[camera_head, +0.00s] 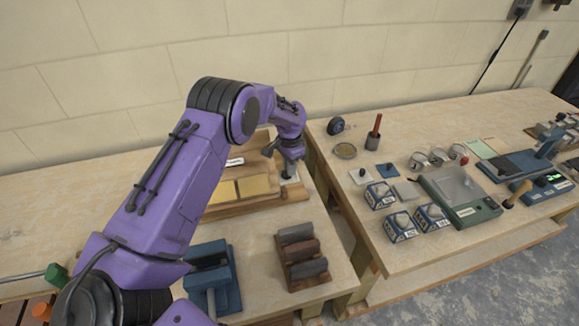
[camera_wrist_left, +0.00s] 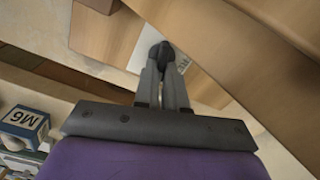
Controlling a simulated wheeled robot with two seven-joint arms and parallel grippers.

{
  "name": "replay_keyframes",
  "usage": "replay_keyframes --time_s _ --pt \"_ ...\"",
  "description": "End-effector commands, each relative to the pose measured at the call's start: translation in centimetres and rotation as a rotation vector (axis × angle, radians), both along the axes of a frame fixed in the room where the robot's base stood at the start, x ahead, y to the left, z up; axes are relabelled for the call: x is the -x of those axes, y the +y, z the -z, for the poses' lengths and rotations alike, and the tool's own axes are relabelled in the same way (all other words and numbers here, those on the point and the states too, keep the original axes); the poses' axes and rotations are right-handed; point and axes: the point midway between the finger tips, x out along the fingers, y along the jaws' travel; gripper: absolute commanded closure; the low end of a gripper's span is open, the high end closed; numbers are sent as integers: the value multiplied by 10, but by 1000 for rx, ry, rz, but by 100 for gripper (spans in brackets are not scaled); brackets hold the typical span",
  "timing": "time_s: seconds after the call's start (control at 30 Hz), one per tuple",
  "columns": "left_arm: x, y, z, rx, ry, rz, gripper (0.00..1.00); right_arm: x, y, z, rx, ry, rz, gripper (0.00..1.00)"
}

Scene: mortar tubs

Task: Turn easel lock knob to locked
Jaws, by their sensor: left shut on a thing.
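The wooden easel (camera_head: 285,194) stands on the left bench with yellowish panels. Its wood also shows in the left wrist view (camera_wrist_left: 235,45). My left gripper (camera_head: 291,174) is at the easel's right end, pointing down over a pale plate. In the left wrist view, my left gripper (camera_wrist_left: 162,66) has its fingers close together, shut on the dark lock knob (camera_wrist_left: 163,49) in front of a white plate. The fingers partly hide the knob, so I cannot tell its turn or any lock marking. My right gripper is not in view.
A blue clamp-like device (camera_head: 212,280) and a rack of dark blocks (camera_head: 301,254) lie in front of the easel. A gap separates the right bench (camera_head: 350,225), which holds labelled tubs (camera_head: 402,228) and a grey-green scale (camera_head: 458,196).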

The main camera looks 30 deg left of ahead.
Motion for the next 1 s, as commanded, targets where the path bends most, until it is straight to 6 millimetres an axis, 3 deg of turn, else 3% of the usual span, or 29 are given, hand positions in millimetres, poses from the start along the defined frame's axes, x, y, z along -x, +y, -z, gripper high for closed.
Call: replay_keyframes --time_s 0.2,0.5,0.6,0.87,1.0 --pt "2 -3 1 3 -1 278 100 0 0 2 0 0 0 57" --pt "2 -4 0 1 0 316 100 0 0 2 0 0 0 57" --pt "2 -4 0 1 0 316 64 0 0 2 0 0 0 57" --pt "2 -4 0 1 0 314 64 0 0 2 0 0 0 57" --pt "1 -4 -11 1 -4 313 64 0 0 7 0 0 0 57"
